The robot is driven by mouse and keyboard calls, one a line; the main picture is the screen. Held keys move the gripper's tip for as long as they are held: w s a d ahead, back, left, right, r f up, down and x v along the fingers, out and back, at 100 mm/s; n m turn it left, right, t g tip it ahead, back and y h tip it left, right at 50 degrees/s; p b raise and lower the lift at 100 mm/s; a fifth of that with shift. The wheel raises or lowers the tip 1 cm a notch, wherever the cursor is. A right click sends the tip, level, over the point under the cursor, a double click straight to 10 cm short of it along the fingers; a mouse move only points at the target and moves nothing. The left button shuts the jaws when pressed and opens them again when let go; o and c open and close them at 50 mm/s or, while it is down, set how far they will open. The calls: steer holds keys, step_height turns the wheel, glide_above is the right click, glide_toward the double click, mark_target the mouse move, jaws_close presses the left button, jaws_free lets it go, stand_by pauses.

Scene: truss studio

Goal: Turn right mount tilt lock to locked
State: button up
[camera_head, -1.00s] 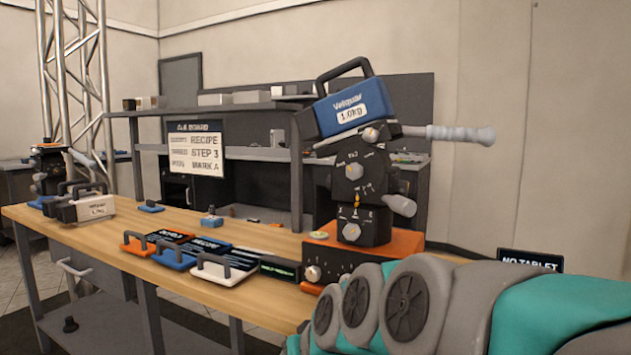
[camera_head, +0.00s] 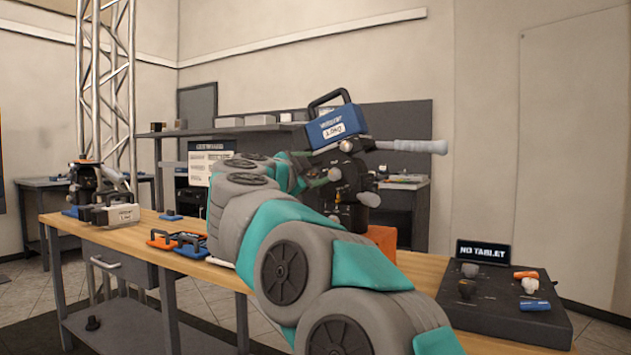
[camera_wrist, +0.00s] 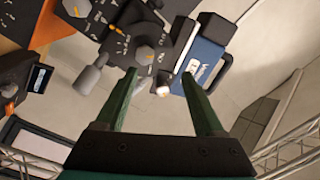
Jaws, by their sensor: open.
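The right mount (camera_head: 352,192) is a dark unit with a blue weight block (camera_head: 338,125) on top and a pale handle (camera_head: 412,146) pointing right. In the wrist view its dark plate (camera_wrist: 118,45) carries a grey pointer knob (camera_wrist: 145,54) among small white marks. A grey lever (camera_wrist: 87,80) sticks out beside it, and a small pale knob (camera_wrist: 163,90) shows between my fingers. I cannot tell which is the tilt lock or read its setting. My gripper (camera_wrist: 158,76) is open, its green fingers apart, nothing visibly held. My arm hides part of the mount in the head view.
The orange base (camera_head: 380,236) stands under the mount on the wooden bench (camera_head: 420,268). A dark control panel (camera_head: 510,308) with a "NO TABLET" screen (camera_head: 483,252) is at the right.

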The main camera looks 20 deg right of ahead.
mark_target(334, 174)
steer(key=shift+m+g, duration=0.4)
steer(key=shift+g, duration=0.2)
steer(key=w+d, duration=0.1)
steer(key=d+f, duration=0.1)
steer(key=d, duration=0.1)
steer(key=w+d, duration=0.1)
steer(key=d, duration=0.1)
steer(key=shift+w+f, duration=0.3)
steer(key=shift+x, duration=1)
steer(key=shift+w, duration=0.1)
jaws_close()
